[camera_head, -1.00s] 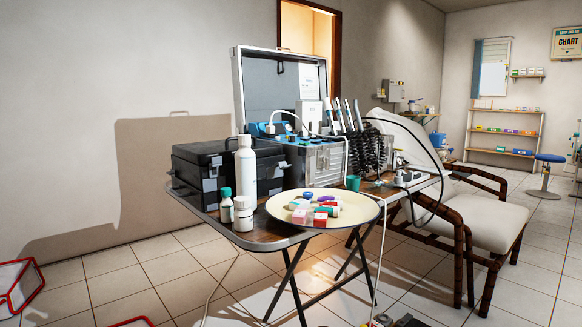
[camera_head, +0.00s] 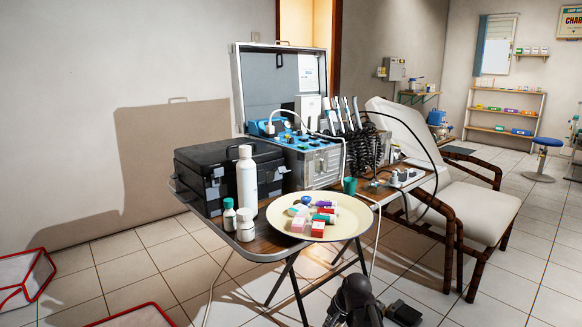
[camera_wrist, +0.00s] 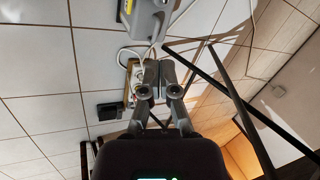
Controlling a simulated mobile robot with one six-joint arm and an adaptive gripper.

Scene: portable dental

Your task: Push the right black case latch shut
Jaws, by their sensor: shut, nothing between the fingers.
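The black case (camera_head: 225,152) stands with its lid down on the left end of the folding table. A grey latch (camera_head: 214,178) shows on the left of its front. A tall white bottle (camera_head: 247,180) covers the middle of the front, and a small grey part (camera_head: 283,170) shows right of the bottle; I cannot tell clearly whether it is the right latch or how it stands. My gripper (camera_wrist: 159,85) is shut and empty in the wrist view, over the floor and away from the case. In the head view only my dark arm shows low down.
A round cream tray (camera_head: 345,228) with small coloured boxes sits at the table's front edge. A power strip (camera_wrist: 128,87) lies on the floor, near thin table legs (camera_wrist: 240,110).

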